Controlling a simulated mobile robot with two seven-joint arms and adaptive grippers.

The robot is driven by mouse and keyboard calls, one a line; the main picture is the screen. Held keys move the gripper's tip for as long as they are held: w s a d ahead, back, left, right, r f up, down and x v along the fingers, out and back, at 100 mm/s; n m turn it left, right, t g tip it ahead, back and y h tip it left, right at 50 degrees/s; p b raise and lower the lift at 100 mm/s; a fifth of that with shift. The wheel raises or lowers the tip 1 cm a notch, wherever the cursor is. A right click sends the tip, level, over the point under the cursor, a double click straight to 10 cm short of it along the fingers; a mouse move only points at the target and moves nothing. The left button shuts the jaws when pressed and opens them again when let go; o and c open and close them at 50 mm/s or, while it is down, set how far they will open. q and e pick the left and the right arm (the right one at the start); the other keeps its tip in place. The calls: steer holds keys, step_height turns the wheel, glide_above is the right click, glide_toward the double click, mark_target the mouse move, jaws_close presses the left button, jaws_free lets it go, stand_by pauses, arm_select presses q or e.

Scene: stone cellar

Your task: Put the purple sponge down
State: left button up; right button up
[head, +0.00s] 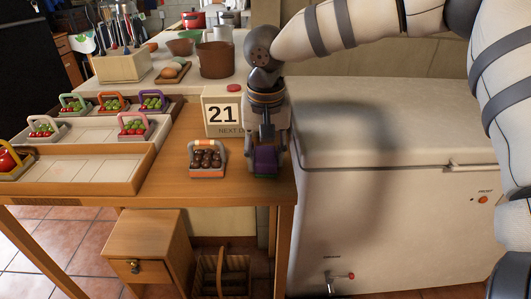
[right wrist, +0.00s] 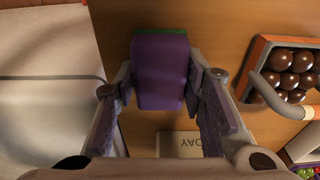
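The purple sponge (head: 265,161) has a green layer along one edge. It is at the right end of the wooden table (head: 231,192), near the front edge. My right gripper (head: 267,152) points down with its fingers on either side of the sponge. In the right wrist view the sponge (right wrist: 160,72) sits between the fingertips (right wrist: 162,80), which appear to press on its two sides. The sponge is at or very near the table surface; I cannot tell if it touches. My left gripper is not in view.
A small basket of dark brown balls (head: 207,160) stands just left of the sponge. A calendar block reading 21 (head: 222,113) stands behind. Wooden trays (head: 92,178) with several fruit baskets fill the left. A white chest freezer (head: 395,135) adjoins the table's right side.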

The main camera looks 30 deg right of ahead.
mark_target(266, 158)
steer(key=o, duration=0.3)
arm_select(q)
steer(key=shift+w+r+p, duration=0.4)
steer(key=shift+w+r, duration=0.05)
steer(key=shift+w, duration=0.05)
arm_select(e)
step_height(266, 158, up, 12)
steer(key=s, duration=0.1)
steer(key=shift+s+a+r, duration=0.15)
steer(key=shift+a, duration=0.25)
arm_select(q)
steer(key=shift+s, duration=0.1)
